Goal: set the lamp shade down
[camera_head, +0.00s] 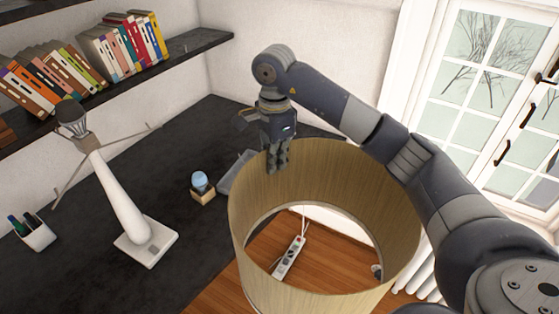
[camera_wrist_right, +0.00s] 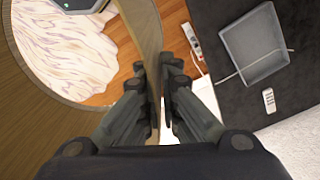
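The lamp shade (camera_head: 390,195) is a large, wood-coloured open drum. It hangs in the air at the front right of the dark desk, and the floor shows through it. My right gripper (camera_head: 277,168) is at its far rim, fingers pointing down. In the right wrist view the shade's wall (camera_wrist_right: 146,32) runs between the two fingers (camera_wrist_right: 157,78), which are closed on it. A white lamp stand (camera_head: 118,200) without a shade leans on the desk at left, with thin prongs at its top. My left gripper is in neither view.
The dark desk (camera_head: 150,165) holds a pen cup (camera_head: 35,233), a blue bulb in a small box (camera_head: 201,186) and a grey tray (camera_wrist_right: 255,45). Book shelves (camera_head: 195,45) hang above. A power strip (camera_head: 288,258) lies on the wooden floor. Desk between lamp and bulb is clear.

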